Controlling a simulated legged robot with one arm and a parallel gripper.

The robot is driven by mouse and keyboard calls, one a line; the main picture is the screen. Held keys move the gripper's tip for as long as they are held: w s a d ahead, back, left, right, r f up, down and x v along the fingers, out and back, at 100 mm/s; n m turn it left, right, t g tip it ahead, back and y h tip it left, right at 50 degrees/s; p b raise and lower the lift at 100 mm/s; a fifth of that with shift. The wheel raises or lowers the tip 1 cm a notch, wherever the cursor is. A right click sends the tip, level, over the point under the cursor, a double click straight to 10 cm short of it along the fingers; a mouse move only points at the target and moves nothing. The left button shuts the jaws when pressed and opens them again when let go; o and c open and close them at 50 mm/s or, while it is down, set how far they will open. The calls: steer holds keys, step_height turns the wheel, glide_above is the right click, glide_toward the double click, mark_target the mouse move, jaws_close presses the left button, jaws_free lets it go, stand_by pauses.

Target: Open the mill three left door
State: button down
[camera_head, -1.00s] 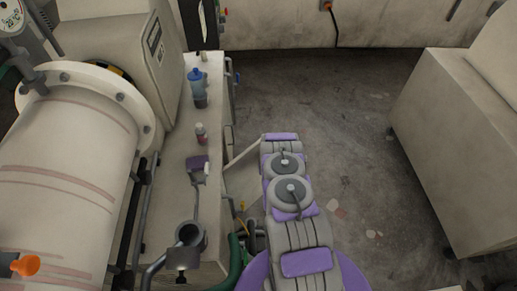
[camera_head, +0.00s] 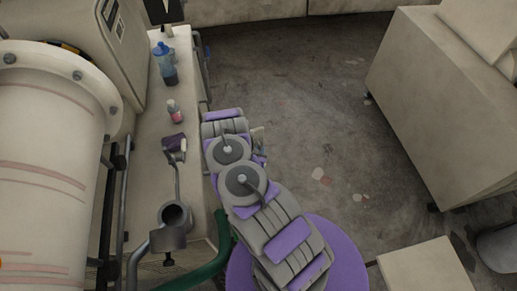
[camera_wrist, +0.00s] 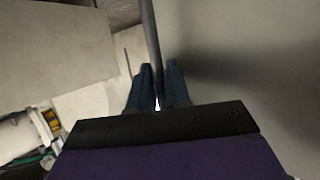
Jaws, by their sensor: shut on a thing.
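My gripper (camera_wrist: 158,88) shows in the wrist view with its two blue-grey fingers closed around the lower end of a dark, thin upright bar (camera_wrist: 150,40). The bar runs along the left edge of a smooth grey panel (camera_wrist: 245,50), which looks like the door; whether the bar is its handle or its edge I cannot tell.
A large mill drum (camera_head: 45,150) lies further left. Open floor (camera_head: 300,100) lies right, up to a pale cabinet (camera_head: 435,110).

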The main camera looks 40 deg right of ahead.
stand_by(0.3)
steer(key=c, duration=1.4)
jaws_free()
steer(key=shift+c, duration=0.2)
steer(key=p+v, duration=0.1)
steer(key=v, duration=1.6)
steer(key=shift+s+p, duration=0.2)
steer(key=shift+p, duration=0.15)
steer(key=shift+a, duration=0.1)
